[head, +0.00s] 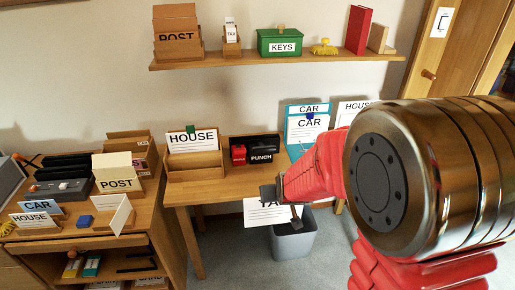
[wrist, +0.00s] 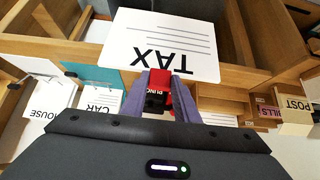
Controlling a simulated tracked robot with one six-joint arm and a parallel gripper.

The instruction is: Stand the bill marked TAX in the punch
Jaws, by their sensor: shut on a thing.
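The bill marked TAX (head: 258,214) is a white sheet held by my gripper (head: 282,203), in front of the desk edge and above the bin in the head view. In the wrist view the bill (wrist: 130,30) reads upside down and reaches away from my gripper (wrist: 161,78). A red piece, seemingly a tab on its edge, shows between the fingertips. The punch (head: 262,152), black with a red end and marked PUNCH, stands on the desk behind, apart from the bill. It shows partly between my fingers in the wrist view (wrist: 154,103).
A wooden holder with a HOUSE bill (head: 193,138) stands left of the punch. CAR bills (head: 308,126) stand to its right. A grey bin (head: 292,240) is on the floor below.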

